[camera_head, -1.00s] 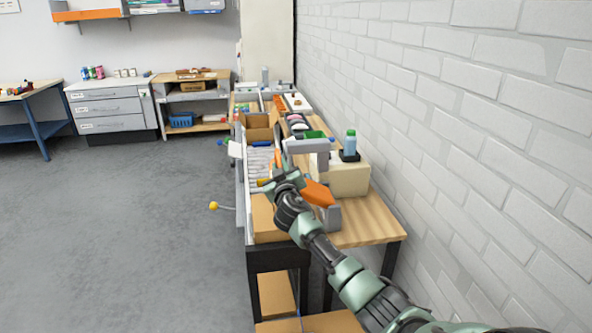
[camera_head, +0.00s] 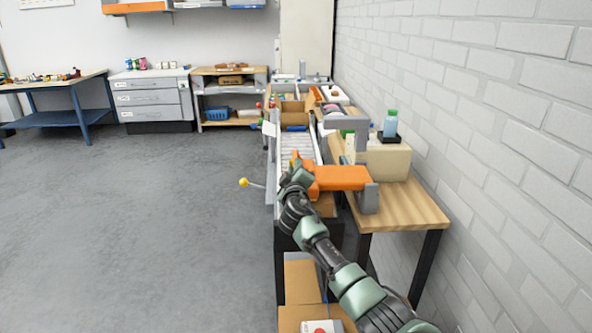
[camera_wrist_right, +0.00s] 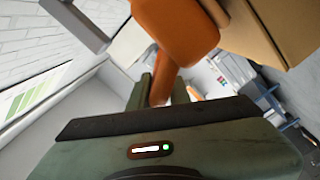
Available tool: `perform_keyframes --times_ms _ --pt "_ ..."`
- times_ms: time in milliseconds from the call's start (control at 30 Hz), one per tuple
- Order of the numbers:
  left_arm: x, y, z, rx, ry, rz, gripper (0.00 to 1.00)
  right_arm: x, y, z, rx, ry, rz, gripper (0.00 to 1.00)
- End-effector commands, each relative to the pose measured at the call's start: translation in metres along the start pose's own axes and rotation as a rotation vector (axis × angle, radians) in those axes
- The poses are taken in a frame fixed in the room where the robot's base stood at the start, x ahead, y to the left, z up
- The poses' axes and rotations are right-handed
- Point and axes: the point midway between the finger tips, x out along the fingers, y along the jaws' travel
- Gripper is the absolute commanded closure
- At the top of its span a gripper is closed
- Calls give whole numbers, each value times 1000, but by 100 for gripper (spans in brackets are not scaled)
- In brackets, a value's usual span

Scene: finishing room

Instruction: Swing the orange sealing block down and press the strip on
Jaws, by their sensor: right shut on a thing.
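The orange sealing block (camera_head: 342,178) lies about level across the near end of the roller conveyor (camera_head: 302,149), joined at its right end to a grey post (camera_head: 368,198). It also shows in the right wrist view (camera_wrist_right: 175,32), with a thinner orange handle (camera_wrist_right: 163,84) running down between the fingers. My right gripper (camera_head: 298,168) is shut on the handle at the block's left end. A cardboard box (camera_head: 325,206) shows partly below the block. The strip and any contact between block and box are hidden. My left gripper is out of view.
A beige machine body (camera_head: 387,162) with a grey arm (camera_head: 345,124) and a blue bottle (camera_head: 390,124) stands behind the block. A brick wall closes the right side; the floor at left is clear.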

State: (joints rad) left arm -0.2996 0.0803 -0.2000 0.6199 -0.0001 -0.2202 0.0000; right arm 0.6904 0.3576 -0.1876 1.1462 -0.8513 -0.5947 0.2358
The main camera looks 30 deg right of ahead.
Motion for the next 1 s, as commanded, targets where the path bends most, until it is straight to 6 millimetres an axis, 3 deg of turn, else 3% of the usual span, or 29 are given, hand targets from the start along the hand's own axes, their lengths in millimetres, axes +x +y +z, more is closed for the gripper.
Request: perform_keyframes --times_ms 300,333,400,767,1000 --pt "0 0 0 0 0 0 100 1 2 3 -6 -4 4 100" --pt "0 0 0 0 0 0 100 1 2 3 -6 -4 4 79" --pt "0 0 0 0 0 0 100 1 2 2 -5 -4 4 64" --pt "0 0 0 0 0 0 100 -2 1 1 -2 -1 2 64" --pt "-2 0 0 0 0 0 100 -28 1 2 -2 0 1 64"
